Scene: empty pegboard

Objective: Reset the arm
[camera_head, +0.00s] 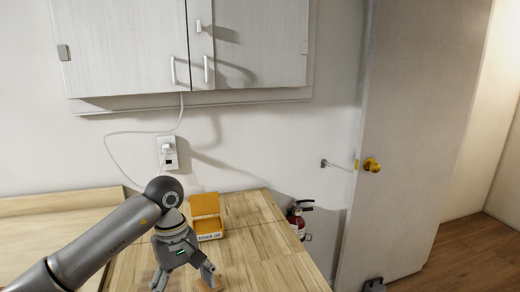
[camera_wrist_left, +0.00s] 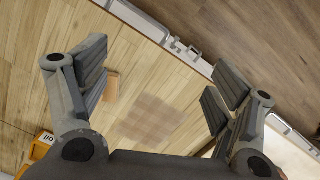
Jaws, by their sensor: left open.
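My left arm (camera_head: 100,240) comes in from the lower left and bends down at the wrist over the wooden counter. My left gripper (camera_head: 183,280) points down with its fingers spread wide. The left wrist view also shows the gripper (camera_wrist_left: 162,85), with nothing between its fingers but the counter below. A small wooden block (camera_wrist_left: 111,88) lies beside one finger in that view; I cannot tell whether they touch. The block (camera_head: 209,286) shows partly at the bottom edge of the head view. My right gripper is not in view.
An open orange box (camera_head: 208,226) with a white label stands behind the gripper on the counter (camera_head: 255,215). A fire extinguisher (camera_head: 297,220) is right of the counter. A white cabinet (camera_head: 125,45) hangs above. A door (camera_head: 420,140) stands at the right. The counter's right part is clear.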

